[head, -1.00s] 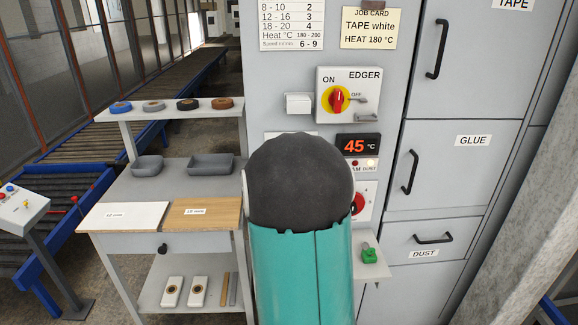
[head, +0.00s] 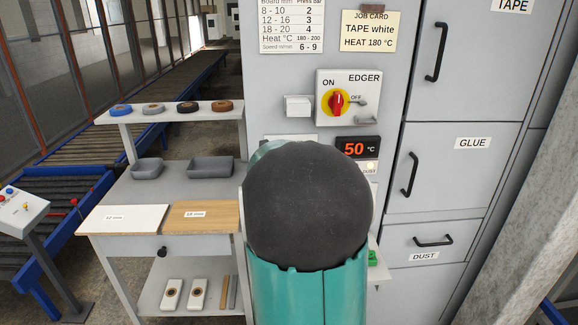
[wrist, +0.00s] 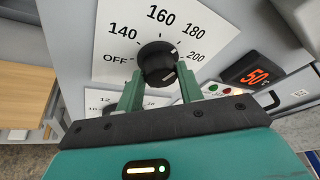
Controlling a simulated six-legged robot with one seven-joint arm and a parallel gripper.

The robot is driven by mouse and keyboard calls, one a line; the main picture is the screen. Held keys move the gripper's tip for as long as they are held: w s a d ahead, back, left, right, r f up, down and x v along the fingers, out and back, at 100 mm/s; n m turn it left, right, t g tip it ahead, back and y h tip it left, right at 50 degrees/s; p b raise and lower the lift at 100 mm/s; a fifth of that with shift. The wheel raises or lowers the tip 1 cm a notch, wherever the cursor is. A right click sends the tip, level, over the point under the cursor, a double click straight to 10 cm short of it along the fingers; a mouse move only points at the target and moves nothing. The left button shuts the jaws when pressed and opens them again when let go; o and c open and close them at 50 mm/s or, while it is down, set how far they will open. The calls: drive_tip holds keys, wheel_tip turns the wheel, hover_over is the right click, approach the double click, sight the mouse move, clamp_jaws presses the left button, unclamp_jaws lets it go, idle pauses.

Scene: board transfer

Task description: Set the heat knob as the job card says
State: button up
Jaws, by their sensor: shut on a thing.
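The heat knob (wrist: 156,60) is black and sits on a white dial plate (wrist: 115,42) marked OFF, 140, 160, 180 and 200. My gripper (wrist: 159,74) is shut on the knob, with one green finger on each side. A white mark shows on the knob's face, but I cannot tell for sure which number it points to. In the head view my arm hides the knob. The job card (head: 368,30) reads TAPE white, HEAT 180 °C. The temperature display (head: 356,148) reads 50 °C; it also shows in the wrist view (wrist: 257,76).
The red EDGER switch (head: 337,102) is above the display. A second dial plate (wrist: 98,100) is partly hidden below the heat dial. A shelf unit (head: 190,165) with tape rolls and trays stands left.

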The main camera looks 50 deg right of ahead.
drive_tip(key=shift+m, duration=0.3)
idle(0.4)
drive_tip(key=o, duration=1)
drive_tip(key=v, duration=1.3)
drive_tip(key=shift+s+a+r, duration=0.2)
drive_tip(key=shift+s+r, duration=0.1)
